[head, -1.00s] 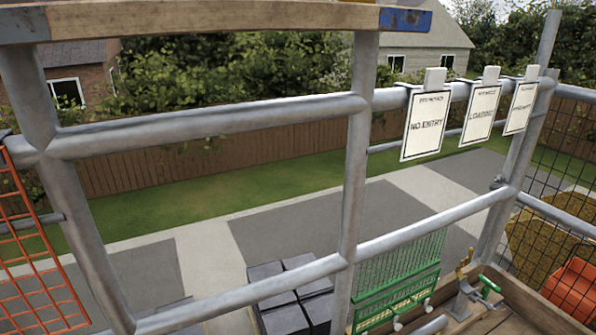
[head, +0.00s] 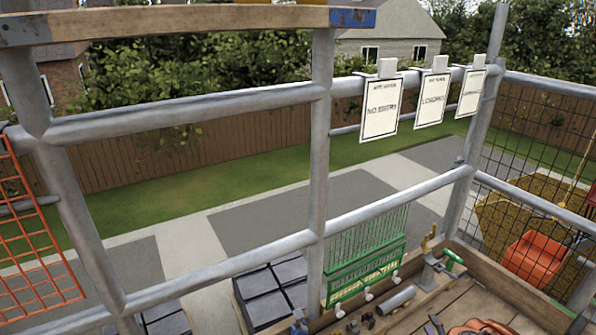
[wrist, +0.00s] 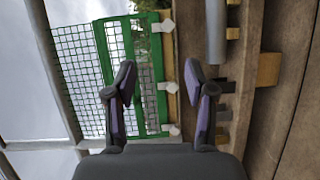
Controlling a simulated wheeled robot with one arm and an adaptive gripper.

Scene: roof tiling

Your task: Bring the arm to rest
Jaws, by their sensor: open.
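My gripper (wrist: 158,85) shows in the wrist view with its two fingers apart and nothing between them. Behind the fingers in that view is a green mesh gate (wrist: 163,104) with white knobs along one edge. The gripper and arm do not show in the head view.
Scaffold tubes (head: 318,150) cross the head view. Three white signs hang from the top rail, one reading NO ENTRY (head: 381,108). Dark stacked blocks (head: 270,290) lie below. A grey cylinder (head: 394,299) and a vice (head: 432,268) sit on the deck. An orange container (head: 534,257) is at right.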

